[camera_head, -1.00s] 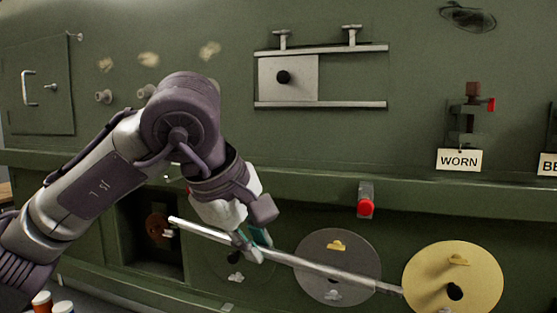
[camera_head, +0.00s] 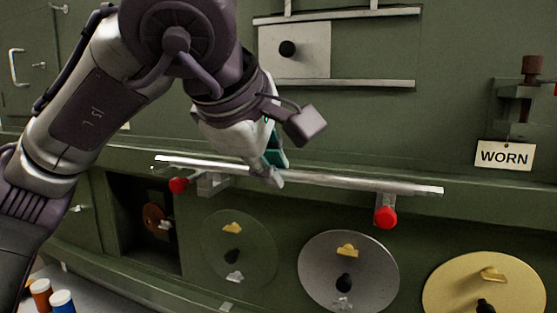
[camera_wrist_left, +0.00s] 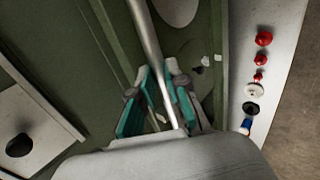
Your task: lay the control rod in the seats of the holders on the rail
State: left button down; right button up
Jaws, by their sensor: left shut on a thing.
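The control rod (camera_head: 345,182), long and silvery, runs nearly level across the front of the rail (camera_head: 460,199), its right end slightly lower in the picture. My left gripper (camera_head: 272,172) is shut on it near the middle. In the left wrist view the rod (camera_wrist_left: 150,45) passes between the teal pads of my gripper (camera_wrist_left: 160,92). The left holder (camera_head: 213,186) with its red knob (camera_head: 178,185) and the right holder with its red knob (camera_head: 386,217) show just below the rod. I cannot tell whether the rod touches their seats. My right gripper is out of view.
A framed plate (camera_head: 295,52) with rails is on the green wall above. A clamp with a WORN tag (camera_head: 503,155) is at the right. Below are a grey disc (camera_head: 325,270), a yellow disc (camera_head: 450,290) and an open recess (camera_head: 125,225). Small bottles (camera_head: 62,300) stand at lower left.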

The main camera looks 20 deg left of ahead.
pick_arm(q)
jog(key=shift+w+d+p, duration=0.1)
jog(key=shift+w+p, duration=0.2)
jog(key=shift+w, duration=0.4)
jog(key=w, duration=0.1)
jog(key=w+f, duration=0.2)
jog(key=w, duration=0.1)
jog(key=shift+b, duration=0.3)
jog(key=shift+f, duration=0.1)
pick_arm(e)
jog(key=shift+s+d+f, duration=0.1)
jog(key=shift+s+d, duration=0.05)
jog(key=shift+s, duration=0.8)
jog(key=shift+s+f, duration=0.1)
pick_arm(q)
jog(key=shift+f+b, duration=1.1)
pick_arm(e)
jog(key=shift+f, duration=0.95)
